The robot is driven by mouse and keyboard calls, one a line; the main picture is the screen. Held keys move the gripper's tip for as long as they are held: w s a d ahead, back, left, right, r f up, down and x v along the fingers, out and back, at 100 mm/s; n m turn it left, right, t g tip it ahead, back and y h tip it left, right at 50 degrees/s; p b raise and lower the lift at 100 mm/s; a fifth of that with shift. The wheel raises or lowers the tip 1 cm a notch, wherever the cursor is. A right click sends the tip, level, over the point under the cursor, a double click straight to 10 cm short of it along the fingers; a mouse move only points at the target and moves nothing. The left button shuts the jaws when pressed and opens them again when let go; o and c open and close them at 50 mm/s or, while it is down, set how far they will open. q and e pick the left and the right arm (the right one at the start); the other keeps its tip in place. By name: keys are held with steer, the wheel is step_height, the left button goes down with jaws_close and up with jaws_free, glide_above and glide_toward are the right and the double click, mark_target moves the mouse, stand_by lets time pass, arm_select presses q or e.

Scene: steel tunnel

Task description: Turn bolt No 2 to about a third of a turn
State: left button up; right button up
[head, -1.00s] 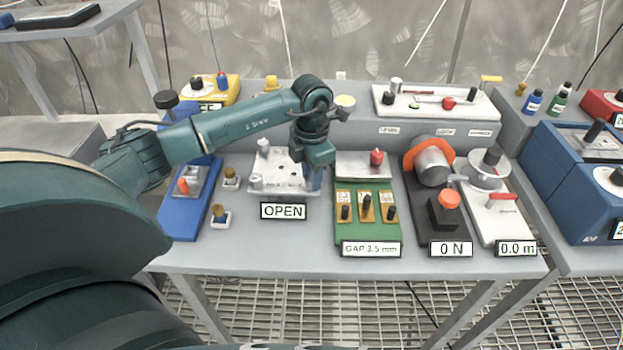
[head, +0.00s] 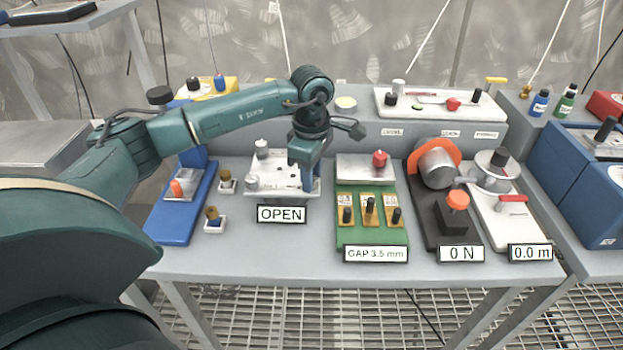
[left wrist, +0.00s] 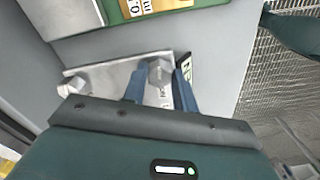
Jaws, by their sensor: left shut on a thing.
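The pale metal bolt plate (head: 267,187) lies on the grey bench behind an OPEN sign (head: 281,214). It carries several upright bolts; one bolt (head: 262,148) stands at its back left and another (head: 251,182) at its front left. My left gripper (head: 306,182) points down at the plate's right side and hides what it holds in the head view. In the left wrist view the left gripper (left wrist: 162,82) is shut on a grey hex-headed bolt (left wrist: 158,72), a finger on each side. The bolt's number is not readable. My right gripper is not in view.
A green gap block (head: 371,234) stands close to the right of the plate. Small stoppered pieces (head: 226,181) and a blue device (head: 172,222) stand to its left. A white lever panel (head: 437,103) is on the raised shelf behind. The bench front is clear.

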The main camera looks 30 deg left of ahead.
arm_select(q)
steer(key=shift+m+b, duration=0.75)
steer(key=shift+m, duration=1.45)
steer(key=shift+r, duration=0.1)
steer(key=o, duration=1)
step_height(320, 180, up, 13)
steer(key=shift+r, duration=0.1)
